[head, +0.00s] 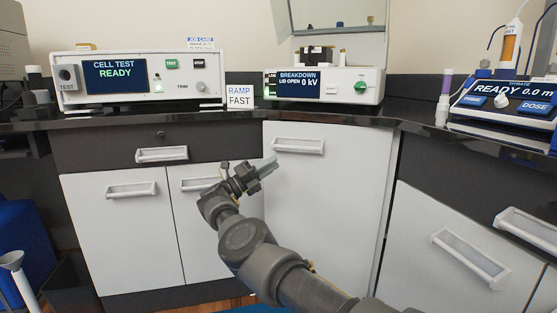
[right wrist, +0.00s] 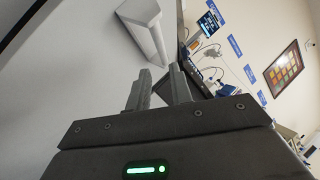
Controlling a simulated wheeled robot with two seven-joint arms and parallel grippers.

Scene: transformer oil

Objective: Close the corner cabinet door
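The white corner cabinet door (head: 335,200) stands under the counter in the middle of the head view, with its handle (head: 298,146) near the top left. I cannot tell for certain whether it is flush or slightly ajar. My right gripper (head: 268,167) is in front of the door's left edge, a little below and left of the handle. In the right wrist view its fingers (right wrist: 159,72) are apart with nothing between them. A white handle (right wrist: 148,28) on a pale panel (right wrist: 70,80) lies beyond the fingertips there. My left gripper is not in view.
Left of the door are a dark drawer (head: 110,150) and white doors (head: 125,225) with handles. On the right is another cabinet front (head: 440,240) with a protruding handle (head: 470,258). Test instruments (head: 140,78) stand on the dark counter above. A blue bin (head: 25,245) is far left.

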